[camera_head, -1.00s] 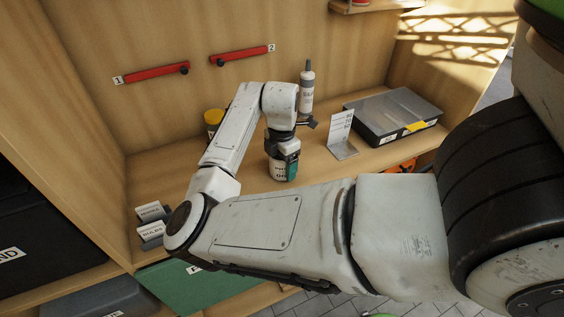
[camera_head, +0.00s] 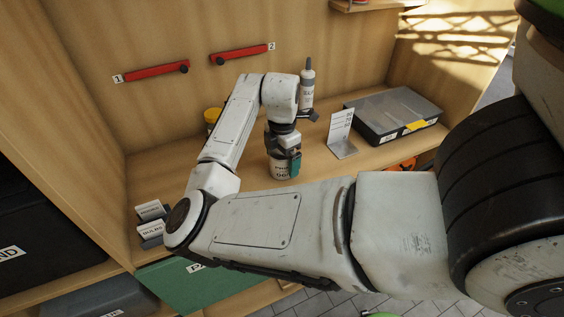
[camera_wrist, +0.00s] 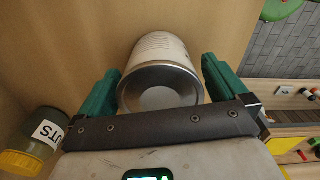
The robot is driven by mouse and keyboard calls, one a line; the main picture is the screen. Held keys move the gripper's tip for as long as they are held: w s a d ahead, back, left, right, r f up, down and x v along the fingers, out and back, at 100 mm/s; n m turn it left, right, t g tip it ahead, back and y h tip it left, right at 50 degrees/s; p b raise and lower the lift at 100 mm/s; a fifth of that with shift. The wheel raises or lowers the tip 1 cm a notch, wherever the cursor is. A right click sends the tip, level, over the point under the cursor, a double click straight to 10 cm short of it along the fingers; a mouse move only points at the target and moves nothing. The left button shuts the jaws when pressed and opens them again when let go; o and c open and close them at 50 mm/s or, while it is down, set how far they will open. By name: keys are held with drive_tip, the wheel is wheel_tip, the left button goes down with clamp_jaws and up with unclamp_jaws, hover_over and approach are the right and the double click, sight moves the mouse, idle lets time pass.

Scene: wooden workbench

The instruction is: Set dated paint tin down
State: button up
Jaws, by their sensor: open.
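The paint tin is a white-labelled can with a silver lid (camera_wrist: 160,86); it stands upright on the wooden workbench (camera_head: 330,172). In the head view the tin (camera_head: 279,170) shows below my gripper (camera_head: 284,158), its label partly hidden by a green finger. In the wrist view my gripper (camera_wrist: 160,90) is open, with one green finger on each side of the tin. A narrow gap shows between each finger and the tin. I cannot read a date on the label.
A yellow-lidded jar (camera_head: 212,116) stands behind my arm, also in the wrist view (camera_wrist: 35,140). A bottle (camera_head: 307,90), a sign stand (camera_head: 341,135) and a clear-lidded case (camera_head: 394,115) stand behind and right. Two card holders (camera_head: 150,220) are at left.

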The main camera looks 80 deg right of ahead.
wheel_tip(320, 180, up, 10)
drive_tip(key=shift+r, duration=0.2)
idle(0.3)
